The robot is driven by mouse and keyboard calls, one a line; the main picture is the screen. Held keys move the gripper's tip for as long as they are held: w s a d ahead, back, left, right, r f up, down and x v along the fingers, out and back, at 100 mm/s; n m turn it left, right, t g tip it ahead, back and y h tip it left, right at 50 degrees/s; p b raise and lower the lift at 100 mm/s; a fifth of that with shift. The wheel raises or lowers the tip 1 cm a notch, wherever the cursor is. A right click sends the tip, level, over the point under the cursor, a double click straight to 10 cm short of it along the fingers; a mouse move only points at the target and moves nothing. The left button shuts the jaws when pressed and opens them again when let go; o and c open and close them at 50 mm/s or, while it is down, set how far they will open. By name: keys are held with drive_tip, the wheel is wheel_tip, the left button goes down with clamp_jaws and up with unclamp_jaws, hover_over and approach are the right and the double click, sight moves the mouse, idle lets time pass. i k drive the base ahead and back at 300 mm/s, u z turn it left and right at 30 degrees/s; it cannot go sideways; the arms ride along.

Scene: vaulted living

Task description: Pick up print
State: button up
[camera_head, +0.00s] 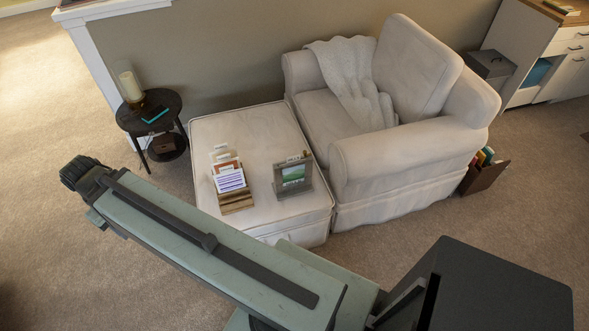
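A small picture print in a grey frame (293,175) stands on the white ottoman (258,130), near its right side. It shows a green scene, and a small pale item shows at its top edge. To its left, a wooden rack (236,202) holds several cards or papers (229,177), some of which may also be prints. My arm crosses the lower part of the view. Its dark ribbed end, which may be my gripper (80,173), is left of the ottoman and apart from the frame and rack. I cannot make out its fingers or anything held.
A white armchair (405,150) with a knitted throw (347,75) stands against the ottoman's right side. A round black side table (150,112) with a candle (130,86) stands at left. A file box (486,172) is at right. Carpet is clear at left.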

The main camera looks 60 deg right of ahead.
sight(296, 174)
drive_tip(key=z, duration=1.95)
